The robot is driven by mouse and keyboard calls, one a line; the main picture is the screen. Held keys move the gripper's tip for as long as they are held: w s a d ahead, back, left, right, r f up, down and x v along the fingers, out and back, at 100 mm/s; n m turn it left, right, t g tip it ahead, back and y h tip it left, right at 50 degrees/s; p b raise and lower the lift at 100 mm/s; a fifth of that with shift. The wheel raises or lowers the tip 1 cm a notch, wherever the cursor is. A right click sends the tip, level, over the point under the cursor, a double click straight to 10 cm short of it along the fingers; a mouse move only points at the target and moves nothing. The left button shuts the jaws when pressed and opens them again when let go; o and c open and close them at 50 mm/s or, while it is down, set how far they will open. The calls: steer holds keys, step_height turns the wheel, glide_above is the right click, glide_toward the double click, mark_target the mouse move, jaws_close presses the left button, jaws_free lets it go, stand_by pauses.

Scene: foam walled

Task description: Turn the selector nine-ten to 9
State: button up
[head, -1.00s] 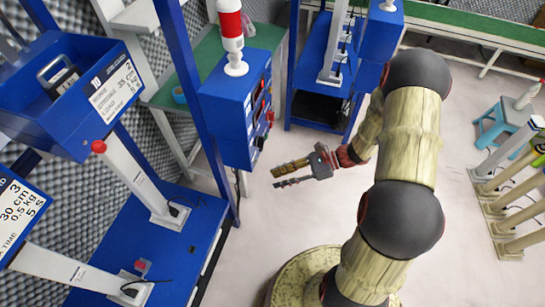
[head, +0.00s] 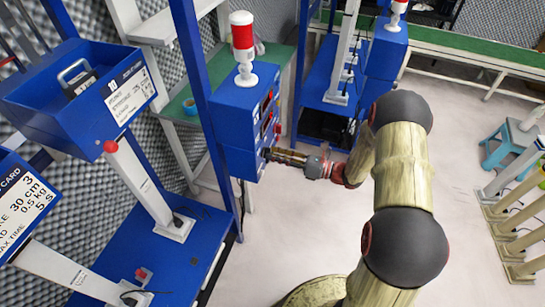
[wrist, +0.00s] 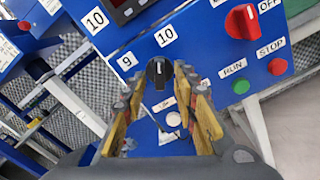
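The selector nine-ten is a black knob (wrist: 159,74) on the blue panel face in the wrist view. Its long side runs roughly up and down in the picture, with a small pale mark on it. The label 9 (wrist: 126,61) is to its left and the label 10 (wrist: 165,36) is above it. My gripper (wrist: 160,84) is open, with one yellow finger on each side of the knob and gaps visible. I cannot tell whether the fingers reach around it. In the head view my gripper (head: 268,155) is at the lower front of the blue box (head: 236,112).
A red rotary switch (wrist: 242,20), a green RUN button (wrist: 240,86) and a red STOP button (wrist: 277,66) are to the right of the knob. A display (wrist: 125,9) is above. A red-and-white lamp (head: 242,48) stands on the box. Blue posts flank it.

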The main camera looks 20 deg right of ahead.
steer(key=shift+w+a, duration=0.4)
steer(key=shift+a, duration=0.1)
steer(key=c, duration=0.3)
steer(key=c, duration=0.4)
jaws_close()
